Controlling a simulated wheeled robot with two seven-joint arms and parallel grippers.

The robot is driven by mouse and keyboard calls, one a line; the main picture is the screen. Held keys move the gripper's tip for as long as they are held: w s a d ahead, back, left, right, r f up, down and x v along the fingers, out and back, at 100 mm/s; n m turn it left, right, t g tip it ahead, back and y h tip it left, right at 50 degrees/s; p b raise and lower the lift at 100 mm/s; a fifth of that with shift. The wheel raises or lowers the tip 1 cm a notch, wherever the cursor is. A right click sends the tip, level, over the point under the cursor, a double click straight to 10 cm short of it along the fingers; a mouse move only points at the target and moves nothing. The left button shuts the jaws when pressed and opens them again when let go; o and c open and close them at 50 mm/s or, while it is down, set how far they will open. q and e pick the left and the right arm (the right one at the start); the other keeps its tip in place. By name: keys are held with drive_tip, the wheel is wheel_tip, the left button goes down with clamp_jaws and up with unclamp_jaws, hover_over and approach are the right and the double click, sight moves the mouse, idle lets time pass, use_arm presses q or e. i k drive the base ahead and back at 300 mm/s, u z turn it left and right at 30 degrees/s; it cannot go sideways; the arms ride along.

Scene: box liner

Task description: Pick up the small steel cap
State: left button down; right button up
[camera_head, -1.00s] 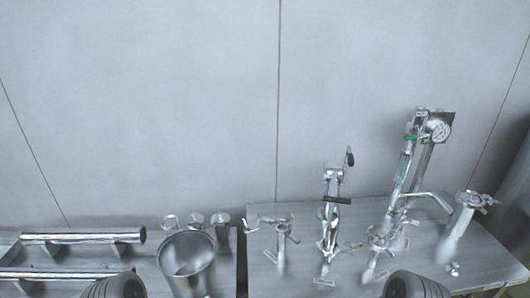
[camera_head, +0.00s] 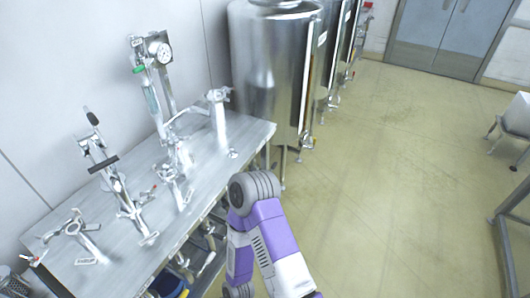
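A small steel piece (camera_head: 233,154) lies on the steel table (camera_head: 122,262) near its right end, beside the foot of an upright steel fitting (camera_head: 219,112). It may be the small steel cap, but it is too small to be sure. My purple and white arm shows at the lower middle, in front of the table's right end. Neither of my grippers is in view.
The table also carries a clamp-like stand (camera_head: 108,166), a valve fitting (camera_head: 76,226) and a gauge assembly (camera_head: 159,49). Large steel tanks (camera_head: 268,75) stand just past its right end. Open floor (camera_head: 385,185) lies to the right. A metal frame (camera_head: 511,222) stands at the right edge.

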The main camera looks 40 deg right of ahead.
sight(232, 155)
drive_tip(key=z, duration=2.8)
drive_tip(key=i, duration=1.05)
